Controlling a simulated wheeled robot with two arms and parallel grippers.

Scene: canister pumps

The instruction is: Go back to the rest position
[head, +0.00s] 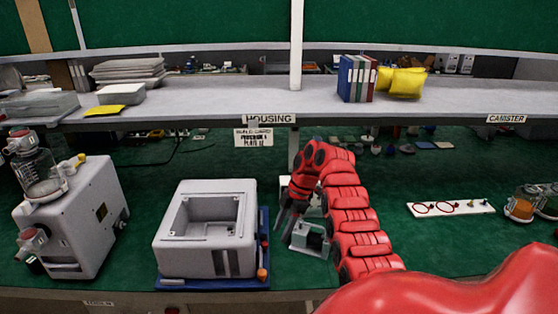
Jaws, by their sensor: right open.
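My right arm comes in red from the lower right and bends over the bench. Its gripper (292,222) points down just right of the white housing, above the green bench top. Its jaws are open. A small grey block-like part (308,238) sits on the bench right beside the jaws; I cannot tell whether they touch it. The white open-topped housing (208,232) stands on a blue tray (262,262). My left gripper is not in view.
A white pump unit (78,215) with a clear canister (38,170) stands at the left. A shelf (220,101) with binders (357,79) spans the back.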

